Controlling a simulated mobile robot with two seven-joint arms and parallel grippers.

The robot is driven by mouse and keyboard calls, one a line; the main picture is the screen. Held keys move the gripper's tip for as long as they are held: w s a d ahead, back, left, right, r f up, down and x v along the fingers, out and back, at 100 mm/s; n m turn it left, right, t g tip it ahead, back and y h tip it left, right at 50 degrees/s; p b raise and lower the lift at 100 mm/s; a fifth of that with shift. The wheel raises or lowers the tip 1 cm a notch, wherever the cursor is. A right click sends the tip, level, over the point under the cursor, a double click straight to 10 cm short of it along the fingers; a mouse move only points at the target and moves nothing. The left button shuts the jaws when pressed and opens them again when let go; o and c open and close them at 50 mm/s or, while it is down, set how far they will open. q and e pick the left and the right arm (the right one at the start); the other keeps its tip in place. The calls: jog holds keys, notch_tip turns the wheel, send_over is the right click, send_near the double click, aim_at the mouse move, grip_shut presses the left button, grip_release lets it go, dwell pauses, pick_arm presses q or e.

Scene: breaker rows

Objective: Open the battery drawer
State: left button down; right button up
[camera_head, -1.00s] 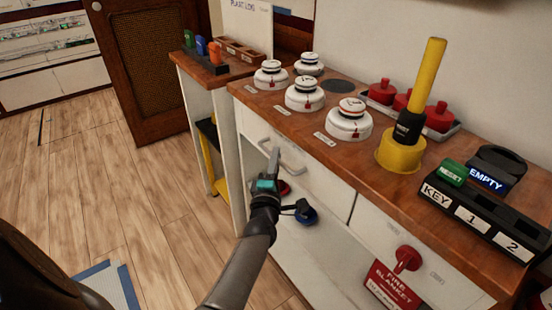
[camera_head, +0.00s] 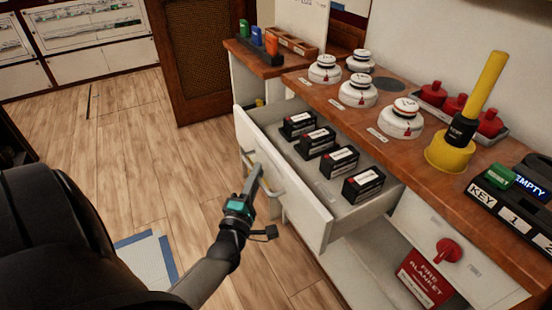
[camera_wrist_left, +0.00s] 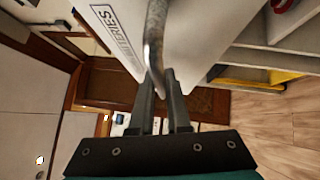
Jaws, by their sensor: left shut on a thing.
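The battery drawer (camera_head: 290,190) is pulled out from the white cabinet under the wooden counter. Several black batteries with white labels (camera_head: 341,161) stand in a row inside it. My left gripper (camera_head: 255,182) is at the drawer front, shut on the metal drawer handle (camera_head: 275,190). In the left wrist view the gripper fingers (camera_wrist_left: 162,92) are around the handle bar (camera_wrist_left: 155,45), and the drawer front shows part of a label reading "BATTERIES" (camera_wrist_left: 117,33). My right gripper is not in view.
White smoke detectors (camera_head: 358,91), a yellow tool in a yellow base (camera_head: 450,154) and a black key rack (camera_head: 505,205) stand on the counter (camera_head: 415,165). A red knob (camera_head: 448,250) sticks out of the cabinet at right. Wooden floor (camera_head: 110,130) is clear at left.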

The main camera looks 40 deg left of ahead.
pick_arm(q)
jog(key=shift+s+a, duration=0.3)
jog(key=shift+s, duration=0.45)
jog(key=shift+s+a, duration=0.3)
jog(key=shift+s, duration=0.45)
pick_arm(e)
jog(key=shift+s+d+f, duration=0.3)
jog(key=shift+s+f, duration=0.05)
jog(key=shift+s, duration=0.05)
pick_arm(q)
jog(key=c, duration=0.9)
grip_release()
jog(key=shift+s+d+f, duration=0.1)
jog(key=shift+s+d, duration=0.1)
jog(key=shift+s, duration=0.3)
jog(key=p+v, duration=0.2)
jog(key=v, duration=1.2)
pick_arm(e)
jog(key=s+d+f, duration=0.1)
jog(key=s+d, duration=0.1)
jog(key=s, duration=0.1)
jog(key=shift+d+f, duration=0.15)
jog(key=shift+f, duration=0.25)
